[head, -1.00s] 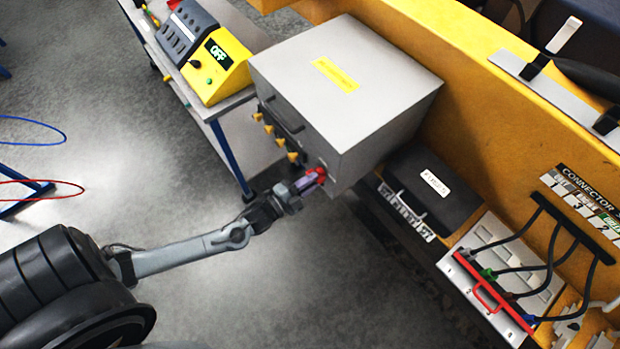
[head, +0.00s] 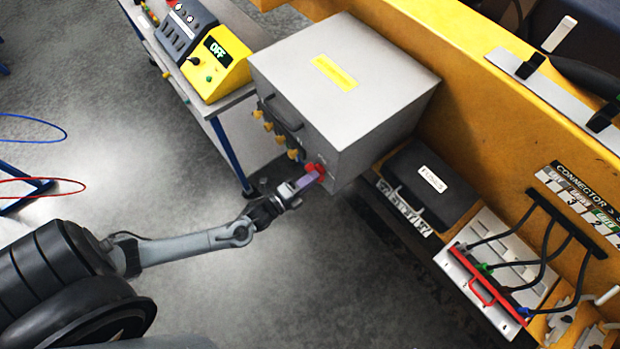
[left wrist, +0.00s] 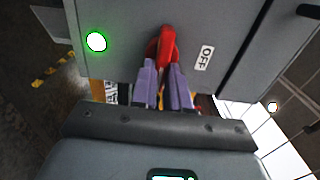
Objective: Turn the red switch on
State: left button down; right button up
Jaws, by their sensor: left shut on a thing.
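The red switch (head: 317,168) is a lever low on the front of a grey metal box (head: 345,85), near its right corner. My left gripper (head: 311,178) reaches in from the left. Its purple fingers (left wrist: 166,75) are closed around the lower part of the lever and hide some of it. My right gripper is not in view.
Yellow knobs (head: 268,126) and a handle (head: 282,113) stick out of the box front, left of the switch. A yellow control unit (head: 217,65) stands on a cart behind. A black case (head: 425,185) and a cabled connector panel (head: 490,275) are to the right. Open floor lies in front.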

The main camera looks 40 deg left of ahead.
pick_arm(q)
jog(key=c, duration=1.1)
grip_release()
jog(key=s, duration=0.3)
jog(key=s+a, duration=0.1)
jog(key=s, duration=0.6)
jog(key=shift+s+a+b, duration=0.35)
jog(key=shift+a+b, duration=0.05)
